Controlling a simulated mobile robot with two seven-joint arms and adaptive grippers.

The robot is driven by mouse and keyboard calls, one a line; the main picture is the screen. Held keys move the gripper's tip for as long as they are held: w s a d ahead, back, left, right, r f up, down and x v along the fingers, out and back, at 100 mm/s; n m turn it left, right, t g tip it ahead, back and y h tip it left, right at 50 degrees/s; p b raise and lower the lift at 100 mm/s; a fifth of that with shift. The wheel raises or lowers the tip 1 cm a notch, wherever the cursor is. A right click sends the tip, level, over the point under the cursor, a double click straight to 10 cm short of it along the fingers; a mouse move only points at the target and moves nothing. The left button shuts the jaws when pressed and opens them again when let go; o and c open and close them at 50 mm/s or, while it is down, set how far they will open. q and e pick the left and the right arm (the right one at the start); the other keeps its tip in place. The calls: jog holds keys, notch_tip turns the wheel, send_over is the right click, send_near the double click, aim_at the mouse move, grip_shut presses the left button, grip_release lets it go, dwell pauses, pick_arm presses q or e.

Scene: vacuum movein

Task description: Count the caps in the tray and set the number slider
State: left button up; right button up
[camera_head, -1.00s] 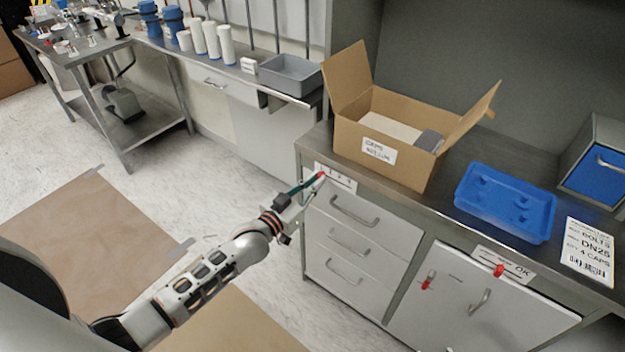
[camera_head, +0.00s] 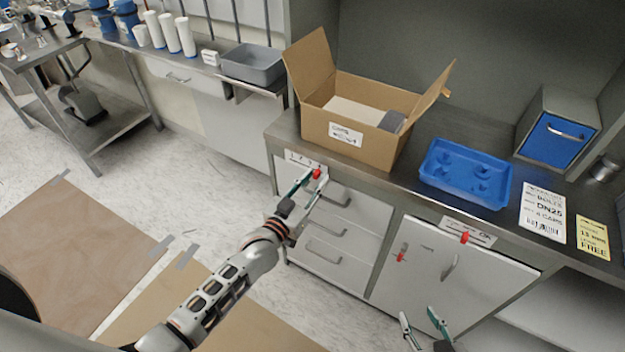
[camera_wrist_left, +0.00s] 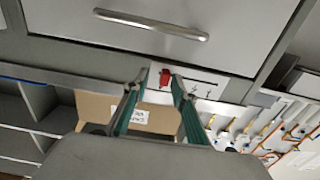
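The blue tray (camera_head: 430,180) stands on the counter with several blue caps (camera_head: 480,171) in it. The number slider's white plate (camera_head: 297,158) is on the counter's front edge, above the drawers. Its red knob (camera_head: 317,173) sits near the plate's right end in the head view. My left gripper (camera_head: 312,178) is open, its green fingers on both sides of the knob. In the left wrist view the knob (camera_wrist_left: 165,78) is between the fingertips, close to the right finger, with a gap to the left one. My right gripper (camera_head: 424,316) is open and empty below the cabinet door.
An open cardboard box (camera_head: 370,140) stands left of the tray. A second red slider knob (camera_head: 464,237) and a red latch (camera_head: 401,256) are on the cabinet.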

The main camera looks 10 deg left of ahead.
pick_arm(q)
jog(key=shift+a, duration=0.1)
jog(key=shift+s+a+f, duration=0.1)
jog(key=shift+s+a, duration=0.1)
jog(key=shift+s, duration=0.3)
jog(key=v, duration=1.1)
jog(key=s+a+f+g+y, duration=0.1)
jog(key=s+a+f+g, duration=0.1)
jog(key=s+f, duration=0.4)
jog(key=s+a+f+g+y, duration=0.2)
jog(key=s+f, duration=0.4)
jog(key=s, duration=0.4)
jog(key=shift+s+a+f+g, duration=0.35)
jog(key=shift+a+g, duration=0.3)
jog(key=shift+g, duration=0.45)
jog(key=shift+d+r, duration=0.1)
jog(key=shift+r, duration=0.05)
dwell(1.5)
